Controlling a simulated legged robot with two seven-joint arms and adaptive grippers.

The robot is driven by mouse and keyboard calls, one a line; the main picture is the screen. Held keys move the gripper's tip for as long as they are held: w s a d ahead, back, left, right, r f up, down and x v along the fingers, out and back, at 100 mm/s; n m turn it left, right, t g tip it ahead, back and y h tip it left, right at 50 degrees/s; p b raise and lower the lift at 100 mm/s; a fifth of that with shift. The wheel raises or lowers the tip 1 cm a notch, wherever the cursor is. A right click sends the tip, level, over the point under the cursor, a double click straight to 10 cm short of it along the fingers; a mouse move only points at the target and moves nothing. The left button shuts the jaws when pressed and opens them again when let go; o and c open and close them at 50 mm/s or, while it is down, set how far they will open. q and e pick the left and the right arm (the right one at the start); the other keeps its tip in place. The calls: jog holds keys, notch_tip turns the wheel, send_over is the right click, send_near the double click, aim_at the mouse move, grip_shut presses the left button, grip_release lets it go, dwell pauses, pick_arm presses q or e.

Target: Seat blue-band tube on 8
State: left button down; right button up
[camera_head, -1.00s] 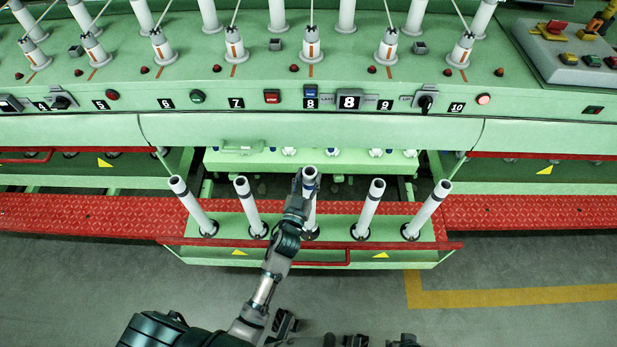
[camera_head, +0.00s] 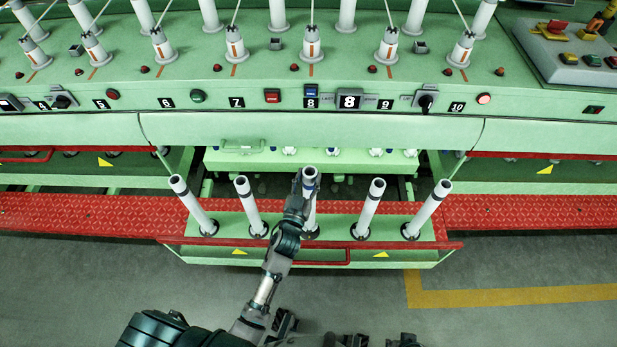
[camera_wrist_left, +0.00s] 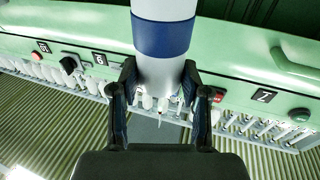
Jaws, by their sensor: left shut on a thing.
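The blue-band tube (camera_head: 311,175) is a white upright tube at the middle of the row in the pulled-out green tray, below the label 8 (camera_head: 311,103). My left gripper (camera_head: 306,188) is shut on it near its top. Its lower end is by a dark ring in the tray and partly hidden by my arm, so I cannot tell how it rests there. In the left wrist view the two dark fingers (camera_wrist_left: 158,95) are on either side of the white tube, just below its blue band (camera_wrist_left: 163,38).
More white tubes with dark bands stand either side, such as one at left (camera_head: 243,190) and one at right (camera_head: 376,190). The green tray (camera_head: 340,250) has a red rim. The machine panel (camera_head: 420,70) above carries spindles, buttons and a screen. Grey floor (camera_head: 480,330) is clear.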

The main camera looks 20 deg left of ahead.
aim_at(307, 188)
pick_arm(q)
jog(key=shift+f+b, duration=0.85)
jog(key=shift+f, duration=0.5)
jog(key=shift+f, duration=0.1)
jog(key=shift+f, duration=0.6)
dwell(0.9)
jog(key=shift+f, duration=0.1)
